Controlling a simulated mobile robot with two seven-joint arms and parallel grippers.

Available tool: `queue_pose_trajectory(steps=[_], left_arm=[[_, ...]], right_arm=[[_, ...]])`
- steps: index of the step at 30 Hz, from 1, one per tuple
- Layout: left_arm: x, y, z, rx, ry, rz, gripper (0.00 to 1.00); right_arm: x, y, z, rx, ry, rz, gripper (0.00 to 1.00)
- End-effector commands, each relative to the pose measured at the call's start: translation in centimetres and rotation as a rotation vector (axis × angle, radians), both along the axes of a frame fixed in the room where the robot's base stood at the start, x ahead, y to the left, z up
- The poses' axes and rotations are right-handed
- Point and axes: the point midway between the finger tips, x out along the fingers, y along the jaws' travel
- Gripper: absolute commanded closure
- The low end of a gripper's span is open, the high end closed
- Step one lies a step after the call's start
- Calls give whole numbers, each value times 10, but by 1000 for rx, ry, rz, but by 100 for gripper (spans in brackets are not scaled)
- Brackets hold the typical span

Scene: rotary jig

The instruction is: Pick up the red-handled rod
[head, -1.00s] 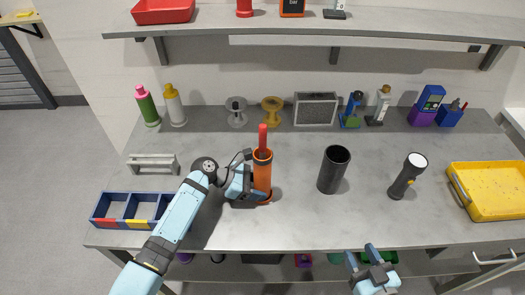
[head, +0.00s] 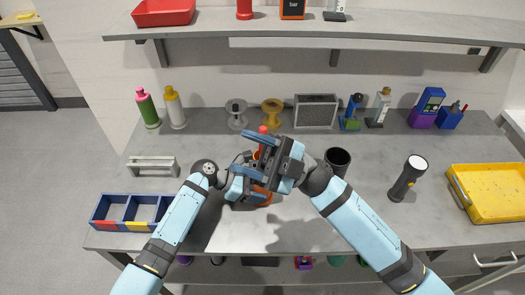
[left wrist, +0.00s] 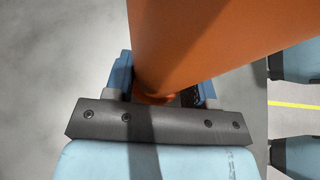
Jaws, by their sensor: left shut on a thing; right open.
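The red-handled rod (head: 263,129) stands upright in an orange tube (head: 262,202); only the top of its red handle shows in the head view, above my right gripper's finger. My left gripper (head: 257,190) is shut on the orange tube, low on its side. The tube fills the upper part of the left wrist view (left wrist: 205,40), between the jaws. My right gripper (head: 262,154) is open at the tube's upper end, over my left gripper. Its fingers hide much of the tube and the rod's lower part. I cannot tell whether they touch the rod.
A black cup (head: 338,160) stands just right of my right gripper, partly behind its arm. A black flashlight (head: 406,180) and a yellow tray (head: 490,190) are further right. A blue divided bin (head: 112,212) is at the left. Several items line the back, beneath a shelf (head: 380,25).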

Motion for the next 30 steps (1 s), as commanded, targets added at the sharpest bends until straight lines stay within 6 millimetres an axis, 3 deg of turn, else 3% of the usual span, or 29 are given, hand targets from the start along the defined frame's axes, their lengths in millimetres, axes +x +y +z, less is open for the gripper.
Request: queue_pose_trajectory(steps=[6, 14, 22, 30], left_arm=[[0, 0, 0, 0, 0, 0, 63], [0, 0, 0, 0, 0, 0, 63], [0, 0, 0, 0, 0, 0, 63], [0, 0, 0, 0, 0, 0, 63]], right_arm=[[-17, 41, 13, -267, -228, 270, 51], [-16, 61, -1, -728, -441, 480, 51], [26, 48, -15, -1326, -574, 495, 51], [95, 8, 2, -1899, -591, 271, 51]])
